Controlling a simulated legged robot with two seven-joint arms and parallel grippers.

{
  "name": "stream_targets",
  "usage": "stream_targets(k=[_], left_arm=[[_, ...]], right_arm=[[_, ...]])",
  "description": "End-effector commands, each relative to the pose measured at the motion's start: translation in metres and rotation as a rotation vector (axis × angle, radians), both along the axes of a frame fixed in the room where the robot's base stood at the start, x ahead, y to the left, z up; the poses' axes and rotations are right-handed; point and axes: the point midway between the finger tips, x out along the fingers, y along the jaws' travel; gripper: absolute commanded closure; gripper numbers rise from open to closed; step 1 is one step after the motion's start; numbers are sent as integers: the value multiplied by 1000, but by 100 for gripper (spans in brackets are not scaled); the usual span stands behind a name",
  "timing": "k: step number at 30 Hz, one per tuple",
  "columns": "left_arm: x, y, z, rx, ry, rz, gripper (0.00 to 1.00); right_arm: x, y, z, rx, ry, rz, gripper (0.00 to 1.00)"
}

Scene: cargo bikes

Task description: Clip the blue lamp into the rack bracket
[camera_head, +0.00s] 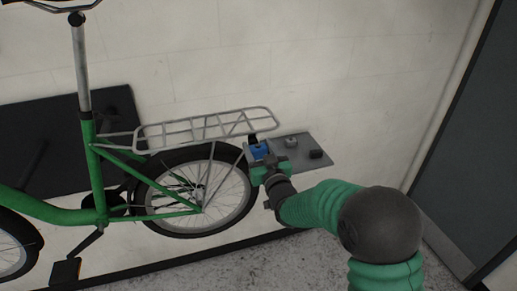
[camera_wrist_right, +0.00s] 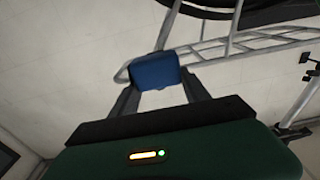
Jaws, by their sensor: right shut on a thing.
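The blue lamp (camera_head: 258,151) is at the rear end of the bike's silver rack (camera_head: 200,128). My right gripper (camera_head: 262,163) is shut on it. In the right wrist view the blue lamp (camera_wrist_right: 155,72) sits between the two dark fingertips of my right gripper (camera_wrist_right: 158,90), with the rack rails (camera_wrist_right: 225,46) behind it. A small dark piece (camera_head: 252,139), perhaps the rack bracket, shows just above the lamp at the rack's rear. I cannot tell whether lamp and bracket touch. My left gripper is not in view.
A grey shelf (camera_head: 296,143) beside the lamp holds a grey round part (camera_head: 291,142) and a black block (camera_head: 316,154). The green bike (camera_head: 92,170) stands along the pale wall, its rear wheel (camera_head: 228,200) under the rack. A dark door (camera_head: 470,150) is at the right.

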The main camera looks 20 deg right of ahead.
Motion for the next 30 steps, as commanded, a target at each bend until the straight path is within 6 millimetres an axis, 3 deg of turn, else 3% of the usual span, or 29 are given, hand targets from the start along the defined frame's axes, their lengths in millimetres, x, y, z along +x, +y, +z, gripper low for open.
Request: stream_targets(k=[29, 30], left_arm=[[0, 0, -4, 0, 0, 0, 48], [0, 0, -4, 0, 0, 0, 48]], right_arm=[[16, 1, 0, 0, 0, 0, 100], [16, 1, 0, 0, 0, 0, 42]])
